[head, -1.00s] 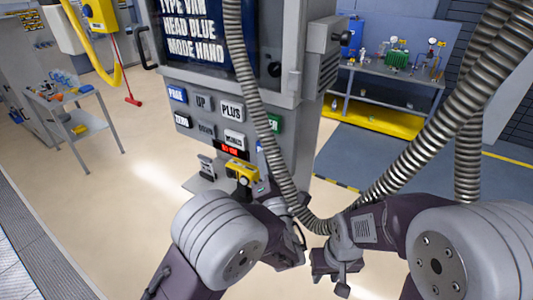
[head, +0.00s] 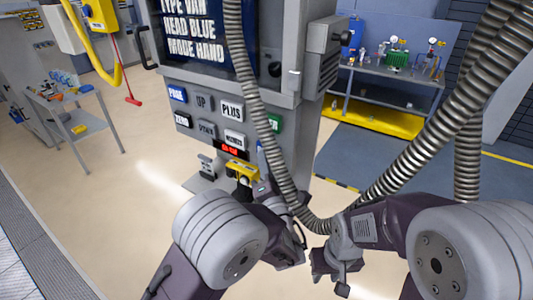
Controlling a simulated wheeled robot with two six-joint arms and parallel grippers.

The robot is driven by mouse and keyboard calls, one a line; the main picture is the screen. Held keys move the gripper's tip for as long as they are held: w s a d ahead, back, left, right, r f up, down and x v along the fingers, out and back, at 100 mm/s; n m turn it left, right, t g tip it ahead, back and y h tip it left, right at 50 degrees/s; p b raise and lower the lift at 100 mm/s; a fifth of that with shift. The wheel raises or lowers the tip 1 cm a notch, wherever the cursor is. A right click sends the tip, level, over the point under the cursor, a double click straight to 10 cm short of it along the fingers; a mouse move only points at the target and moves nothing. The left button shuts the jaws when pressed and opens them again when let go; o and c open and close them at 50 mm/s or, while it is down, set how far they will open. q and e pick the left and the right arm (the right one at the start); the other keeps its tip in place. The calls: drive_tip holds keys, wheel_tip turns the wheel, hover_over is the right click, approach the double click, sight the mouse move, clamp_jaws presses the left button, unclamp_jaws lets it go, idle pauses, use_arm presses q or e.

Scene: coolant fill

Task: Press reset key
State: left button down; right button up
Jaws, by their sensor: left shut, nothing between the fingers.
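A grey machine panel carries rows of keys: a blue PAGE key (head: 177,95), grey UP (head: 202,102) and PLUS (head: 231,109) keys, a black ZERO key (head: 183,120), and DOWN (head: 206,130) and MINUS (head: 234,140) keys. A green key (head: 275,123) at the right is partly hidden by a hose. I cannot read any key as reset. My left gripper (head: 264,188) is shut and empty, low in front of the panel, below the keys and beside a yellow fitting (head: 243,171); my arm partly hides it. My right gripper (head: 333,275) hangs low, away from the panel; its jaws are unclear.
A ribbed metal hose (head: 262,115) loops down in front of the panel and up at the right (head: 425,140). A lettered screen (head: 195,35) sits above the keys. A small cart (head: 75,110) stands left, a workbench (head: 390,85) back right. Open floor lies at left.

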use_arm(q)
drive_tip(key=shift+s+a, duration=0.4)
drive_tip(key=shift+s, duration=0.2)
drive_tip(key=s+a, duration=0.1)
drive_tip(key=s, duration=0.1)
drive_tip(key=s+a, duration=0.2)
idle(0.7)
